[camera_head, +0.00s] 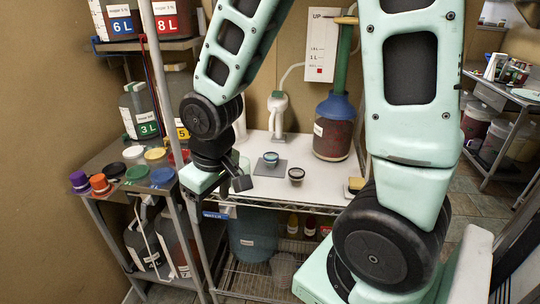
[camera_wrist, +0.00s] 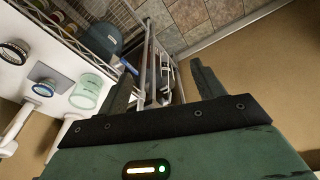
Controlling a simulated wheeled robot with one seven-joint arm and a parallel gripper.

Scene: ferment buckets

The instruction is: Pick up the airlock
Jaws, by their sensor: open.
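I cannot tell surely which item is the airlock. A small round teal-topped piece (camera_head: 270,158) sits on a grey pad on the white table (camera_head: 325,180); it also shows in the wrist view (camera_wrist: 42,90). A dark-ringed round piece (camera_head: 296,175) stands to its right, also in the wrist view (camera_wrist: 14,52). A pale green translucent cylinder (camera_wrist: 87,92) stands left of my gripper in the wrist view; in the head view my gripper seems to hide it. My gripper (camera_wrist: 163,88) is open and empty, beyond the table's left end.
A blue-topped jug (camera_head: 333,128) stands at the table's back right. White upright fixtures (camera_head: 278,105) stand at the back. A side stand (camera_head: 110,195) at left holds several coloured lids. The table's front middle is clear.

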